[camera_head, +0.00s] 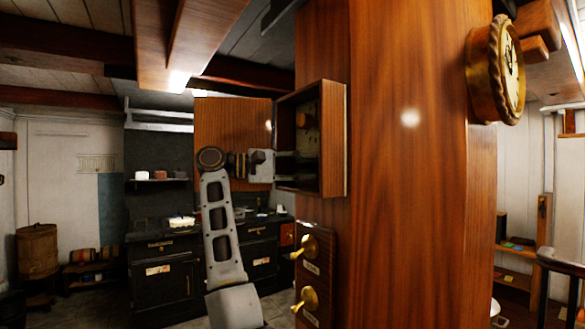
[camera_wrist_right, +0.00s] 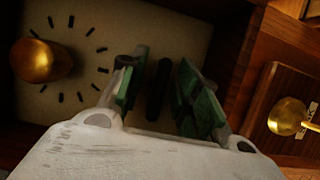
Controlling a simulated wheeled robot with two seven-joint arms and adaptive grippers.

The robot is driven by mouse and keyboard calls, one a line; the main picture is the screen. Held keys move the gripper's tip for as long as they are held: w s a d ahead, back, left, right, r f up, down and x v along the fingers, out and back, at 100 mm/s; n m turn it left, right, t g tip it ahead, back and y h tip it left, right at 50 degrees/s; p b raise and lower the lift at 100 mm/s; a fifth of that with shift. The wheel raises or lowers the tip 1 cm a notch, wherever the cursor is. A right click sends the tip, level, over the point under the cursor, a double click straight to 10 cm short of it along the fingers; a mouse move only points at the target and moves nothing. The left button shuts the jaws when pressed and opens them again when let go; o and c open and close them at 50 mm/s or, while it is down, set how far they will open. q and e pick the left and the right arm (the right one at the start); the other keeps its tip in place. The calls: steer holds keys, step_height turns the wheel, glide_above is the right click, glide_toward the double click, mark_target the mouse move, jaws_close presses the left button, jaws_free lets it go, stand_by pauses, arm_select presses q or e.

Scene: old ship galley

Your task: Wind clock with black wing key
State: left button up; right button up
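The round brass clock (camera_head: 507,70) hangs high on the right side of the wooden column. An open wooden box (camera_head: 341,140) is on the column's left part. My right gripper (camera_head: 308,167) reaches into it from the left. In the right wrist view, my right gripper (camera_wrist_right: 158,95) has its green-padded fingers apart. A dark upright piece, perhaps the black wing key (camera_wrist_right: 158,88), shows between them, with gaps on both sides. Behind is a pale dial (camera_wrist_right: 95,20) with black marks and a brass knob (camera_wrist_right: 40,60). My left gripper is not in view.
The box's open door (camera_head: 232,120) stands behind my right wrist. Two brass levers (camera_head: 308,247) sit on plates below the box; one lever (camera_wrist_right: 287,116) shows right in the wrist view. A dark stove (camera_head: 160,280) stands behind my arm.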

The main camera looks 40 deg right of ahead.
steer(key=shift+w+a, duration=0.1)
steer(key=shift+a, duration=0.05)
steer(key=v, duration=1.1)
steer(key=shift+a, duration=0.3)
steer(key=shift+w, duration=0.1)
stand_by(0.7)
